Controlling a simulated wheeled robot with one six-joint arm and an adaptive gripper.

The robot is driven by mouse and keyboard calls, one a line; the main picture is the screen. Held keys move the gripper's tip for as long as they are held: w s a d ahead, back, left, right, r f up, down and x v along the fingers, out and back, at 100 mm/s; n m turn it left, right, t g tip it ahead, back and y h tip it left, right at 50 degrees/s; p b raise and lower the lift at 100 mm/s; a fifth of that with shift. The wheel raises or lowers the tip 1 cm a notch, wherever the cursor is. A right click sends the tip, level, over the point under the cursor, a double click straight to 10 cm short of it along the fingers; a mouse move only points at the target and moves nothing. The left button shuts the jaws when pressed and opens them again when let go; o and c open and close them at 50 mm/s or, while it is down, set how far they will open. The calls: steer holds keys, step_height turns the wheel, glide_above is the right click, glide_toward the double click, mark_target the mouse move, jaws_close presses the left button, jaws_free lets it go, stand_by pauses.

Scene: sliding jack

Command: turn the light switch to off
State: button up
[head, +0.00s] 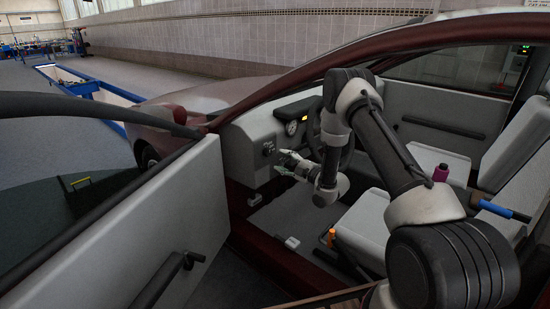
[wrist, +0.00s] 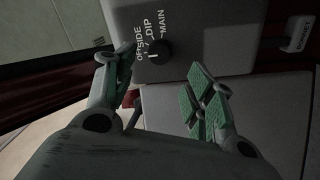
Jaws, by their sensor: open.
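The light switch is a black round knob (wrist: 159,51) on the grey dash panel, with OFF, SIDE, DIP and MAIN printed around it. I cannot tell surely which label its pointer faces. In the head view the switch (head: 267,149) is a small dark knob on the dash's near end. My gripper (head: 285,161) is just to the right of it, inside the car. In the wrist view my gripper (wrist: 160,68) is open and empty, its green-padded fingers spread to either side of the knob. No touch on the knob shows.
The open car door (head: 185,220) stands at left. The steering wheel (head: 318,130) is close behind my arm. A white BONNET handle (wrist: 299,34) shows at right in the wrist view. An orange-handled lever (head: 331,238) and a magenta object (head: 440,173) are near the seats.

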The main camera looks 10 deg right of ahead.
steer(key=shift+v, duration=2.2)
